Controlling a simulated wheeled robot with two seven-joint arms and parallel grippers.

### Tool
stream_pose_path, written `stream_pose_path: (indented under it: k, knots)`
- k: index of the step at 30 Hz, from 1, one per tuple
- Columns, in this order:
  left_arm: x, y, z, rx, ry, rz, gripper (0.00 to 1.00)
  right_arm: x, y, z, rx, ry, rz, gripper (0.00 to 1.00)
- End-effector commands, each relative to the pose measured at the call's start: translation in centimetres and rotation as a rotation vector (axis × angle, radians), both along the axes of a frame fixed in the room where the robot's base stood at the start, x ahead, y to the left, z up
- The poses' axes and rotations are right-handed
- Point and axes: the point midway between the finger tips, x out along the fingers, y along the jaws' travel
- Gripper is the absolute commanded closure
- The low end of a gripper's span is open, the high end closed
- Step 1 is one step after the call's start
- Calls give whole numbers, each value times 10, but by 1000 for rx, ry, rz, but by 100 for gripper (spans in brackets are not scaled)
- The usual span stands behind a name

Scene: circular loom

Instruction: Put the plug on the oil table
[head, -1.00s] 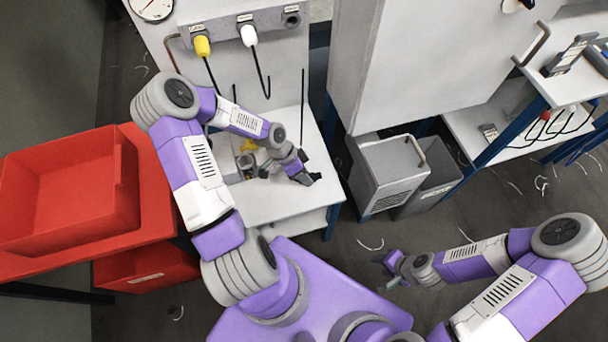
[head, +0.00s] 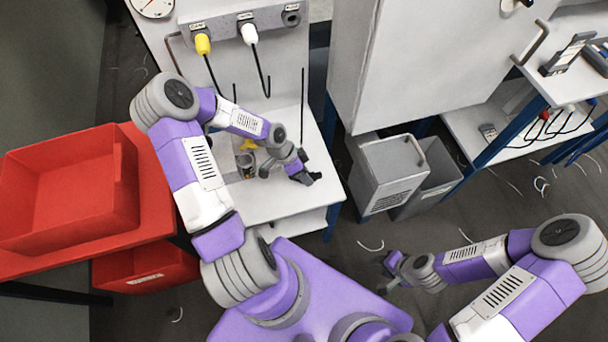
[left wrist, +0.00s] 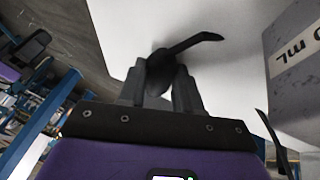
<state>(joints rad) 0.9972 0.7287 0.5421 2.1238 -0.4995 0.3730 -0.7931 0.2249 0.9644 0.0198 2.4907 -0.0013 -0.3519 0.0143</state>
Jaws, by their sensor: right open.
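A black plug (left wrist: 160,72) with a curved dark tail sits between the fingers of my left gripper (left wrist: 160,92) in the left wrist view. The fingers appear closed on it from both sides. In the head view my left gripper (head: 305,178) is low over the white oil table (head: 275,205), near its right edge. The plug is a small dark shape there; I cannot tell whether it touches the tabletop. My right gripper (head: 386,272) is open and empty over the floor, away from the table.
A grey container (head: 246,165) and a yellow item (head: 248,144) stand on the table left of the gripper. A yellow plug (head: 202,44) and a white plug (head: 249,34) hang on the back panel. Red bins (head: 70,195) are left; grey bins (head: 390,170) are right.

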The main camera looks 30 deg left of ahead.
Motion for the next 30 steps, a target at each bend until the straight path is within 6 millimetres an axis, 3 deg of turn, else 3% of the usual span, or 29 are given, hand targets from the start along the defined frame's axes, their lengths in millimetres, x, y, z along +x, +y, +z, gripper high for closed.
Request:
stream_pose_path:
  k: [1, 2, 5, 12, 16, 30]
  knots:
    - [-9, 2, -12, -9, 21, 10, 42, 0, 0, -1, 0, 0, 0, 57]
    - [-10, 4, -9, -8, 21, 12, 42, 0, 0, 1, 0, 0, 0, 57]
    - [-12, 10, 7, -5, 16, 13, 37, 0, 0, 10, 0, 0, 0, 57]
    - [-17, 27, 52, 5, -2, 11, 37, 0, 0, 34, 0, 0, 0, 57]
    - [-18, 31, 67, 6, -9, 7, 37, -1, 0, 41, 0, 0, 0, 57]
    - [-18, 31, 72, 7, -12, 0, 37, -1, 0, 42, 0, 0, 0, 57]
